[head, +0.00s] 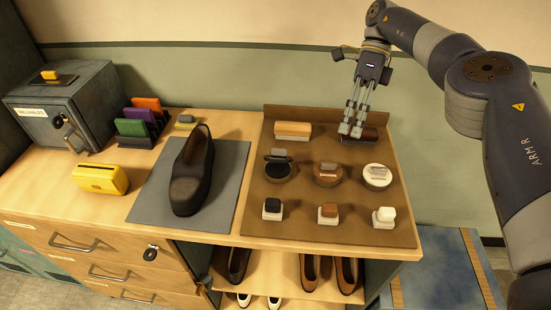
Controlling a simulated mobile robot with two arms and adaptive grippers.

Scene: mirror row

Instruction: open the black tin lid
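The black tin (279,172) stands on the brown mat, the leftmost of three round tins. A dark rounded piece with a grey bar (278,153) shows at its back edge; I cannot tell whether the lid sits flat or is raised. My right gripper (351,131) points down at the back of the mat, to the right of and behind the black tin, apart from it. Its two fingers show a gap between them and overlap a dark brush (372,137) in the picture; I see nothing held. My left gripper is not in view.
A brown tin (327,180) and a white tin (377,181) stand right of the black one. Several small daubers stand in front; a light brush (293,130) lies behind. A dark shoe (190,180) stands on a grey mat (226,185) to the left.

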